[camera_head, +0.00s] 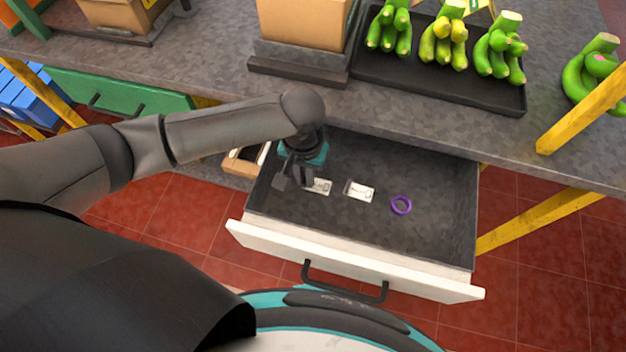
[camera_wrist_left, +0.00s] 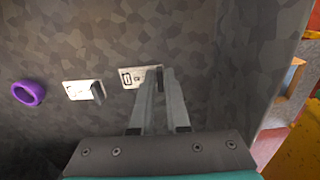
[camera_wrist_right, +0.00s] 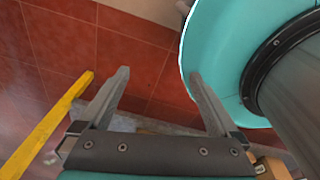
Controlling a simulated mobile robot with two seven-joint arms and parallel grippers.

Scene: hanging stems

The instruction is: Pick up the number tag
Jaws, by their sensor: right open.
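Two small white number tags with dark print and an upright dark tab lie on the grey drawer floor. One tag (camera_head: 319,187) is at my left gripper; it also shows in the left wrist view (camera_wrist_left: 132,78). The other tag (camera_head: 359,191) lies a little to the right in the head view and also shows in the left wrist view (camera_wrist_left: 80,90). My left gripper (camera_wrist_left: 159,76) points down into the drawer. Its fingers are close together around the first tag's tab, which they partly hide. My right gripper (camera_wrist_right: 158,75) is open and empty, away from the drawer.
The open drawer (camera_head: 350,258) has a white front and dark handle. A purple ring (camera_head: 401,204) lies in it, right of the tags. Above are the grey worktop (camera_head: 425,126), a cardboard box (camera_head: 303,22) and a black tray (camera_head: 440,84) with green and yellow banana bunches.

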